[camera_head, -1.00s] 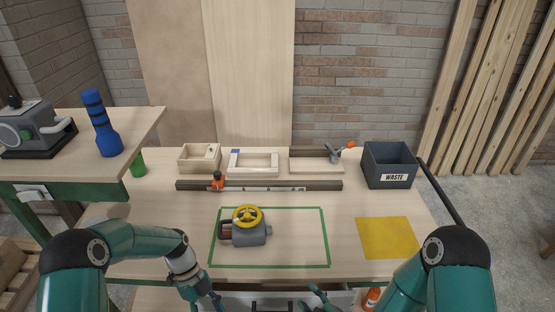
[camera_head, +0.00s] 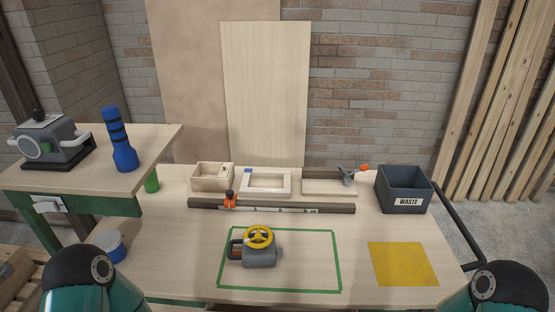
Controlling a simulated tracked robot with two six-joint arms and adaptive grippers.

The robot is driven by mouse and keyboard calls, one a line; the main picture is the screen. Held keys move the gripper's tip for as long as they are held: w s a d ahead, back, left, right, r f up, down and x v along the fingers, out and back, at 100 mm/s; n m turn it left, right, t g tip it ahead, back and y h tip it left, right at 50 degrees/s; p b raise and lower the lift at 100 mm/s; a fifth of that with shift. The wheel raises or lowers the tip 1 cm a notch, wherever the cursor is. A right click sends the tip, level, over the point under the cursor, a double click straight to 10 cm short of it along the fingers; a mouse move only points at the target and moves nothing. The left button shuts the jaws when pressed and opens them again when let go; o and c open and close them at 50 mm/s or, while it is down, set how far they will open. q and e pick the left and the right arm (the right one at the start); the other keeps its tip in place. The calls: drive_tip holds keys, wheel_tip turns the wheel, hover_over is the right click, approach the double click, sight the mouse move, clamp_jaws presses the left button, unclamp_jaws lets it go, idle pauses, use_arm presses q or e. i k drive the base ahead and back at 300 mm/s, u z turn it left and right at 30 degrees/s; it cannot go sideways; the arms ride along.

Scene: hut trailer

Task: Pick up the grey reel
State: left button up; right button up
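A grey reel-like unit (camera_head: 262,255) with a yellow spoked wheel on top sits on the workbench (camera_head: 190,275). It is upright, inside a green taped rectangle (camera_head: 338,262), towards its left side. A dark handle-like part sticks out on its left. Nothing touches it. Neither of my grippers is in view; only teal parts of my arms show at the bottom left and bottom right corners.
Wooden trays (camera_head: 212,178), a clamp rail (camera_head: 330,207) and a waste bin (camera_head: 403,190) line the bench's back. A yellow square (camera_head: 402,264) lies right. A side table (camera_head: 80,170) holds a blue torch-like object (camera_head: 119,140) and grey machine (camera_head: 50,140).

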sight(266, 258)
drive_tip(key=z, duration=0.4)
drive_tip(key=i, duration=0.15)
drive_tip(key=u, duration=2.6)
drive_tip(key=k, duration=0.95)
drive_tip(key=z, duration=0.8)
drive_tip(key=i, duration=0.5)
drive_tip(key=z, duration=0.25)
